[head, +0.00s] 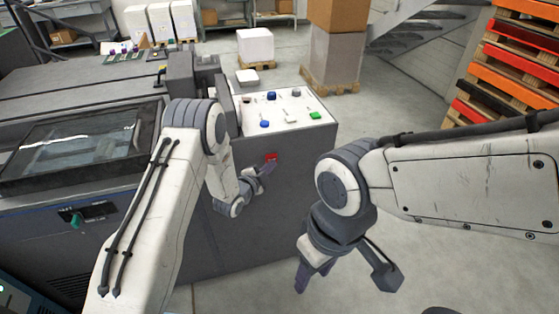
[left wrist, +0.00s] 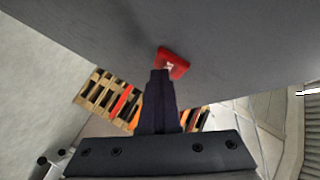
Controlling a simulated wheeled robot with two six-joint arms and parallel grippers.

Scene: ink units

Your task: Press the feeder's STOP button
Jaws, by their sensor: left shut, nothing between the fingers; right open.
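A red square button (head: 271,156) sits on the grey side face of the feeder (head: 285,200), below its top panel. It also shows in the left wrist view (left wrist: 177,66), with a small pale mark that I cannot read. My left gripper (head: 270,166) is shut and empty. Its fingertips are right at the red button and cover part of its lower edge in the left wrist view (left wrist: 160,72). I cannot tell whether they touch it. My right gripper (head: 312,278) is open and empty, hanging over the floor to the right of the feeder.
The feeder's white top panel (head: 295,105) carries several coloured controls, including a blue one (head: 265,124) and a green one (head: 315,115). Stacked pallets (head: 510,70) stand at the right. Boxes (head: 335,50) stand behind. The floor right of the feeder is clear.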

